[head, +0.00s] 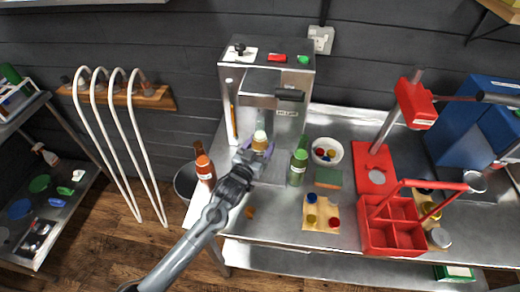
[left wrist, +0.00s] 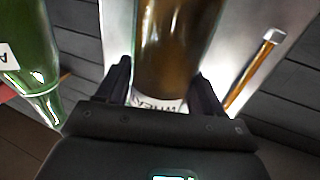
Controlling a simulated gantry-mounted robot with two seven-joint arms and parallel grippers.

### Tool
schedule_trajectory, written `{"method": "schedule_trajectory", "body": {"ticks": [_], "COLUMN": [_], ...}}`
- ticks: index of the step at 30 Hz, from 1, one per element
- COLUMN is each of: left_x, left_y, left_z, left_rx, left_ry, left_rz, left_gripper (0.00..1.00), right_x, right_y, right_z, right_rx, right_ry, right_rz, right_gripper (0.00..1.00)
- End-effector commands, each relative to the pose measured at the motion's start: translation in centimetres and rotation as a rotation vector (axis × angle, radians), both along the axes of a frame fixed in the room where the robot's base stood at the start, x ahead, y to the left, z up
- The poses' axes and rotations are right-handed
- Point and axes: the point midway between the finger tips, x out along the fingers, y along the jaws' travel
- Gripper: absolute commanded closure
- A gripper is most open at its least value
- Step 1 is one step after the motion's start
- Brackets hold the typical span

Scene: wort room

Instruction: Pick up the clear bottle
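The left fingers (left wrist: 160,85) are spread on either side of the bottle, with at most narrow gaps; contact is unclear. My right gripper is not in view.
The steel machine (head: 267,75) rises behind. A red carrier (head: 393,236) and red capper (head: 375,168) stand further right.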

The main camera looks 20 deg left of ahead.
Motion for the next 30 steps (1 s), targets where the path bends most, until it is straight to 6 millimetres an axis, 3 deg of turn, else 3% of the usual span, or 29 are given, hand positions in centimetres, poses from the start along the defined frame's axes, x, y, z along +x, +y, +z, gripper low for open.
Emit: {"method": "schedule_trajectory", "body": {"ticks": [1,9,19,25,30], "left_x": [0.0,0.0,0.0,0.0,-2.3], "left_y": [0.0,0.0,0.0,0.0,0.2], "left_z": [0.0,0.2,0.5,1.7,1.6], "left_rx": [0.000,0.000,0.000,-0.001,0.001], "left_ry": [0.000,-0.005,-0.005,-0.007,-0.003], "left_rz": [0.000,0.000,0.000,-0.001,-0.001], "left_gripper": [0.51,0.89,0.89,0.89,0.89], "right_x": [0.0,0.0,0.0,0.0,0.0], "right_y": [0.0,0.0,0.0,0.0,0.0], "right_z": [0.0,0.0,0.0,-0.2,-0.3], "right_rx": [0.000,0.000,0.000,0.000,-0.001], "right_ry": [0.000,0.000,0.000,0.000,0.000], "right_rz": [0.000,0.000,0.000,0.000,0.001], "right_gripper": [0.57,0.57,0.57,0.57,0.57]}}
